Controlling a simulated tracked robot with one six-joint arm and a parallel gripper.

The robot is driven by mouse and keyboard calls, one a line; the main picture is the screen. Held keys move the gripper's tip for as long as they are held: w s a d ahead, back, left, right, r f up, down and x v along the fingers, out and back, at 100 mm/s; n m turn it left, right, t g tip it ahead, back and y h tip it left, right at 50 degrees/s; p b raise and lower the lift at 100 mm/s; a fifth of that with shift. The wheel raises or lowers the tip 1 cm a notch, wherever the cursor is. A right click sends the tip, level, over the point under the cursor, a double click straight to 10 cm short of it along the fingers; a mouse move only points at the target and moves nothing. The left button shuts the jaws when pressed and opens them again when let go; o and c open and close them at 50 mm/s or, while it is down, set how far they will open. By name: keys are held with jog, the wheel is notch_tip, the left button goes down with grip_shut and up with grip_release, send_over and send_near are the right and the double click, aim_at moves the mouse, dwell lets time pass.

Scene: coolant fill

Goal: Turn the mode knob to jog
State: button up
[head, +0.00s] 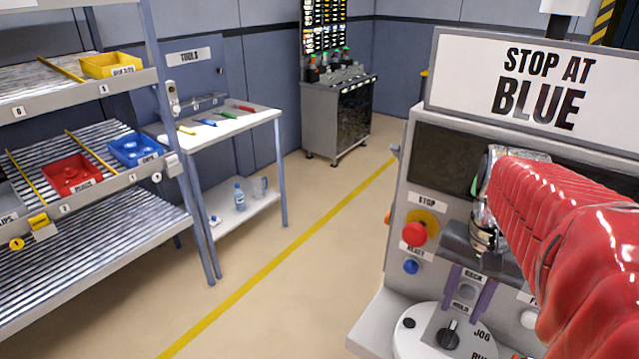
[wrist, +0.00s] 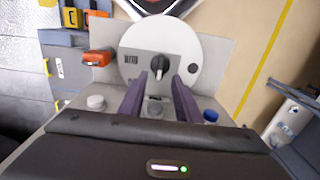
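The mode knob (head: 448,335) is a black grip on a round white dial (head: 408,343) low on the machine front. A white mark on it points towards the machine's upright panel. The label JOG (head: 482,335) is right of the knob in the head view, with a partly cut-off RUN label below it. In the wrist view the knob (wrist: 159,66) shows between the purple fingertips. My gripper (head: 462,314) is open and empty, its fingers (wrist: 160,78) apart, with gaps to the knob. I cannot tell how far the tips are above the dial.
A red stop button (head: 414,234) and blue reset button (head: 411,267) are left of my gripper. A "STOP AT BLUE" sign (head: 540,85) tops the machine. Shelves (head: 90,260) and a tool table (head: 240,128) stand left.

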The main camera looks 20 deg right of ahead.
aim_at(452, 331)
notch_tip(452, 331, down, 7)
jog(key=shift+r, duration=0.1)
dwell(0.4)
grip_shut()
dwell(0.5)
